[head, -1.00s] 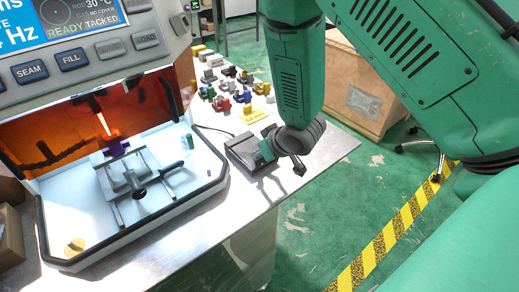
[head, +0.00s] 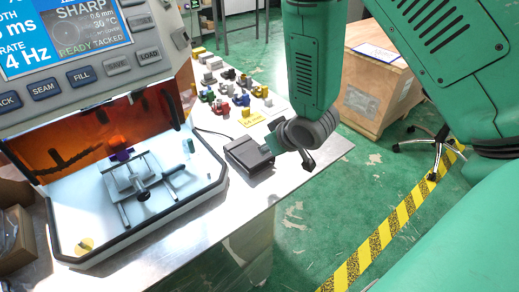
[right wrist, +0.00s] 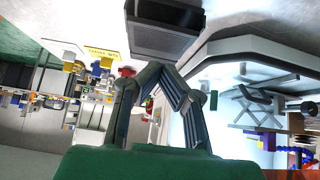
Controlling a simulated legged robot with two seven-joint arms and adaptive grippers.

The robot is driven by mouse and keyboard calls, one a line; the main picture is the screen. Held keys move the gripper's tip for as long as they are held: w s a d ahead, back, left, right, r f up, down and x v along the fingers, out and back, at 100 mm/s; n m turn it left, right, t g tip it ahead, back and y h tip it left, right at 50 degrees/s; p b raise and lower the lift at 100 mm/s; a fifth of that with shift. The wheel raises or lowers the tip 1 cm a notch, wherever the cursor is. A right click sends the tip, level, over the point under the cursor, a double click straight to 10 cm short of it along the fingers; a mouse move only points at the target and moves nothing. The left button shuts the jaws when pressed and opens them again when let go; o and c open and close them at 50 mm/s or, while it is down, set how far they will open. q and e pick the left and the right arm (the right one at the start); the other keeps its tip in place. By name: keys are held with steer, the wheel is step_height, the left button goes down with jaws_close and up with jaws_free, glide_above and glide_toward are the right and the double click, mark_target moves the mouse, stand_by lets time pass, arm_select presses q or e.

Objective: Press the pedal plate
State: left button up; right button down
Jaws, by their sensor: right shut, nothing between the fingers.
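The pedal (head: 246,157) is a dark grey box with a flat top plate. It lies on the metal table to the right of the machine, and its dark body also shows at the top of the right wrist view (right wrist: 165,32). My right gripper (head: 268,146) is shut and empty at the right end of the pedal. In the right wrist view its fingertips (right wrist: 154,68) meet just below the pedal's near edge. I cannot tell whether they touch the plate. My left gripper is not in view.
The machine (head: 135,225) with its open, lit chamber and control panel (head: 85,75) stands at the left. Several small coloured parts (head: 235,95) and a yellow label (head: 252,119) lie behind the pedal. A wooden crate (head: 375,90) stands on the floor beyond the table.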

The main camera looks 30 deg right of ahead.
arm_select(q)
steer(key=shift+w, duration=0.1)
arm_select(e)
steer(key=v, duration=0.5)
steer(key=shift+s+f, duration=0.1)
steer(key=shift+s, duration=0.2)
steer(key=shift+d, duration=0.1)
